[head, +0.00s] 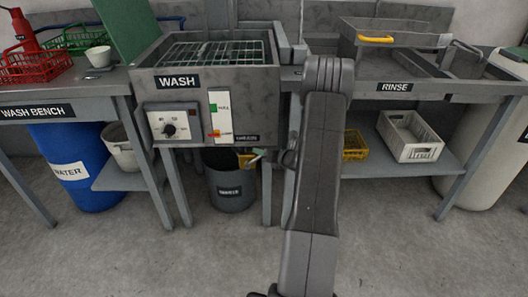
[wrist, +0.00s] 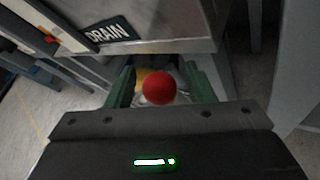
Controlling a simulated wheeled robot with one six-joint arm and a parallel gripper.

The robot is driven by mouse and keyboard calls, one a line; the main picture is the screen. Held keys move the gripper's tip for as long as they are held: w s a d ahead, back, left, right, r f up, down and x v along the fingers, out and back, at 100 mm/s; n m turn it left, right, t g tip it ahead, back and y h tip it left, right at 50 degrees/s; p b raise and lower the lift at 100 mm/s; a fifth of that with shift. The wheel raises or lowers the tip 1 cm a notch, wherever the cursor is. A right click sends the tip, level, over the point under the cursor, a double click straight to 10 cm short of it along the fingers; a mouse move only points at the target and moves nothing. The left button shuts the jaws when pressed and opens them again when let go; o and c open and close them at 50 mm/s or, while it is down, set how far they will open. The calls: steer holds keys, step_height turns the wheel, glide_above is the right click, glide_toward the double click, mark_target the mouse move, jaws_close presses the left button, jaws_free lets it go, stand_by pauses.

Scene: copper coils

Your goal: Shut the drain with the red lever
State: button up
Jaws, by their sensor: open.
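The red round knob (wrist: 159,88) of the lever shows in the wrist view, just below the sink edge that bears the DRAIN label (wrist: 108,34). My gripper (wrist: 158,74) is open, with one green finger on each side of the knob. Small gaps seem to show between knob and fingers; I cannot tell whether either touches. The lever's stem is hidden behind the knob. In the head view the WASH sink (head: 240,95) stands left of my arm. The red knob cannot be made out there, and my gripper is mostly hidden behind my arm.
A dark bucket (head: 231,190) stands on the floor under the sink. The sink front carries a dial box (head: 172,124) and a white gauge strip (head: 220,112). Bench legs stand close to my arm. A white crate (head: 411,137) sits on the right shelf. The floor in front is clear.

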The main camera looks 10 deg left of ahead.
steer(key=p+v, duration=0.2)
steer(key=v, duration=1)
steer(key=shift+d+r, duration=0.2)
steer(key=shift+d, duration=0.15)
steer(key=shift+s, duration=0.15)
